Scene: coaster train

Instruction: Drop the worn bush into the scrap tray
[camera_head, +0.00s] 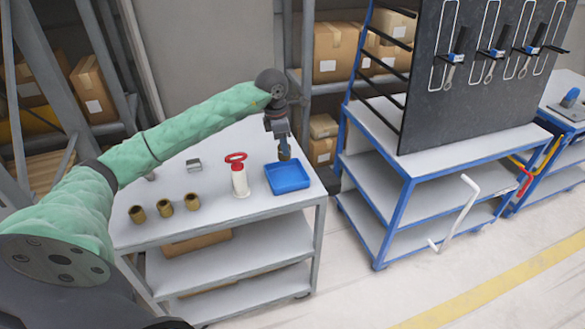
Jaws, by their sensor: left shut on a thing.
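My left arm reaches over the grey trolley from the left. Its gripper (283,138) points down above the blue scrap tray (289,188). The gripper is shut on a small brownish bush (284,154), which hangs over the back part of the tray. The gap between the bush and the tray floor is hard to judge. The tray looks empty where I can see into it. Three brass-coloured bushes (165,207) stand in a row near the trolley's front left edge. My right gripper does not show.
A white bottle-like tool with a red ring handle (238,175) stands just left of the tray on the trolley top (212,192). A small metal block (193,165) lies farther back. A blue-framed trolley with a dark tool board (470,75) stands to the right.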

